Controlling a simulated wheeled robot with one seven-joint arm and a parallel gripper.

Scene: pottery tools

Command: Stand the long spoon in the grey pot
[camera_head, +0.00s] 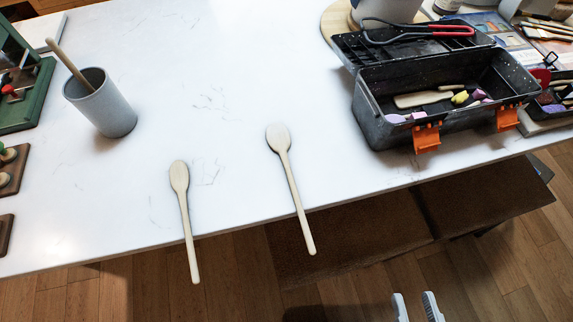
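The grey pot (108,111) stands upright at the left of the white table. A wooden stick or handle (69,65) leans out of its mouth; its lower end is hidden inside. Two pale wooden spoons lie apart, bowls on the table and handles past the front edge. The right spoon (293,185) looks a little longer than the left spoon (185,213). My gripper (416,306) shows only its two fingertips at the bottom edge, right of both spoons and beyond the table's front edge. The fingers are apart with nothing seen between them.
An open black toolbox (385,131) with orange latches stands at the right, holding small tools. Red-handled tongs (420,34) lie on its lid. A green case (42,95) and wooden pieces line the left edge. A brown bench (370,235) is below the front edge. The table's middle is clear.

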